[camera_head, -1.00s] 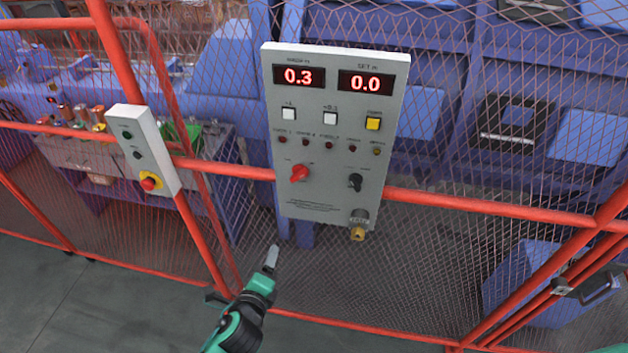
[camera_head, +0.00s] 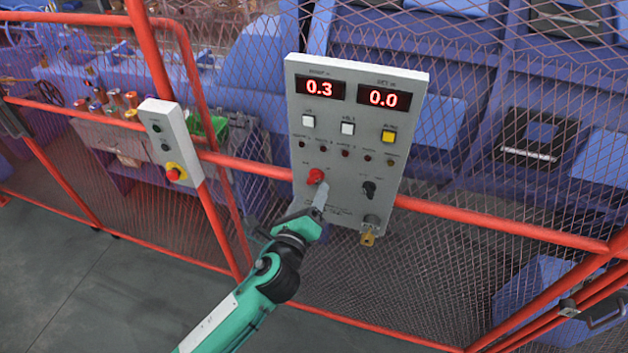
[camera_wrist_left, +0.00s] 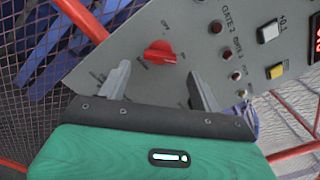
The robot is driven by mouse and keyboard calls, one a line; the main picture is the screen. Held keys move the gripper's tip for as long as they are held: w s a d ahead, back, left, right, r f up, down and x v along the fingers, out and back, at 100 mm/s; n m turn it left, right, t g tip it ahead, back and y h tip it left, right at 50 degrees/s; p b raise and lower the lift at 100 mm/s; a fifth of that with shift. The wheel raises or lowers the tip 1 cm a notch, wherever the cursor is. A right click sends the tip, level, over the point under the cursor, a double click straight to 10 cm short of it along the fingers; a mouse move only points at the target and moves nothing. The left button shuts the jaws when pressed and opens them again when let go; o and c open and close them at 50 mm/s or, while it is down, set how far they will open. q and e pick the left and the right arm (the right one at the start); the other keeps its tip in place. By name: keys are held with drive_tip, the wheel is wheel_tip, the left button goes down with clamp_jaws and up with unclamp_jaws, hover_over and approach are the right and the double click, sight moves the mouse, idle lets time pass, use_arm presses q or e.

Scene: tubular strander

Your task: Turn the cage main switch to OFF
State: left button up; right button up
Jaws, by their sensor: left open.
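The grey control panel (camera_head: 338,110) hangs on the red fence rail. Its red rotary switch (camera_head: 316,177) is on the lower left of the panel, and it also shows in the left wrist view (camera_wrist_left: 160,52). I cannot read the labels around it clearly. My left gripper (camera_head: 320,196) is just below the red switch in the head view. In the left wrist view my left gripper (camera_wrist_left: 158,85) is open, with the red switch ahead of and between its two fingers, apart from them. My right gripper is not in view.
A black selector (camera_head: 369,189) and a key switch with a yellow tag (camera_head: 368,237) are to the right. Above are two red displays, white buttons and a yellow button (camera_head: 388,136). A small box with an emergency stop (camera_head: 176,173) is on the left. Mesh fencing surrounds the panel.

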sight(315, 178)
use_arm(q)
drive_tip(key=shift+p+x, duration=0.45)
drive_tip(key=shift+x, duration=1.55)
drive_tip(key=c, duration=1)
